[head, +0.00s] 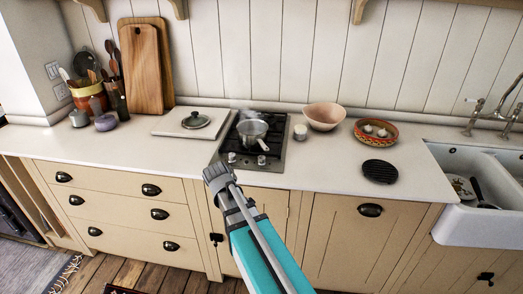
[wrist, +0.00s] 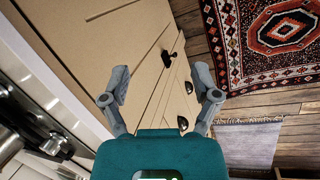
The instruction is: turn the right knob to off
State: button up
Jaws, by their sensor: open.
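The black hob (head: 279,152) has a steel front strip with two silver knobs. The right knob (head: 261,160) is at the right of the strip and the left knob (head: 232,157) is nearer my gripper. Their exact angles are too small to read. My gripper (head: 213,172) is in front of the counter edge, just left of and below the knobs, touching neither. In the wrist view its two fingers (wrist: 163,84) are spread apart with nothing between them. Silver knob shapes (wrist: 53,144) show at that view's lower left; I cannot tell which knob is which.
A steaming saucepan (head: 252,130) stands on the hob. A white jar (head: 300,132), pink bowl (head: 324,116), patterned bowl (head: 376,132) and black trivet (head: 380,171) are to its right. A lid on a board (head: 172,127) is to its left. Cabinet fronts (wrist: 100,50) lie below the counter.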

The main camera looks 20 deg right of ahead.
aim_at(261, 157)
jog(key=w+d+r+n+h+p, duration=0.2)
jog(key=w+d+r+n+p, duration=0.2)
jog(key=w+r+n, duration=0.2)
jog(key=w+d+r+n+t+h+p, duration=0.1)
jog(key=w+d+r+n+h+p, duration=0.2)
jog(key=w+r+n+p, duration=0.2)
jog(key=w+r+n, duration=0.2)
jog(key=w+r, duration=0.2)
jog(key=shift+w+d+h, duration=0.3)
jog(key=shift+d, duration=0.1)
jog(key=b+x, duration=0.8)
jog(key=x, duration=0.3)
jog(key=shift+f, duration=0.15)
jog(key=shift+b+x, duration=0.75)
jog(key=shift+x, duration=0.5)
jog(key=shift+d, duration=0.15)
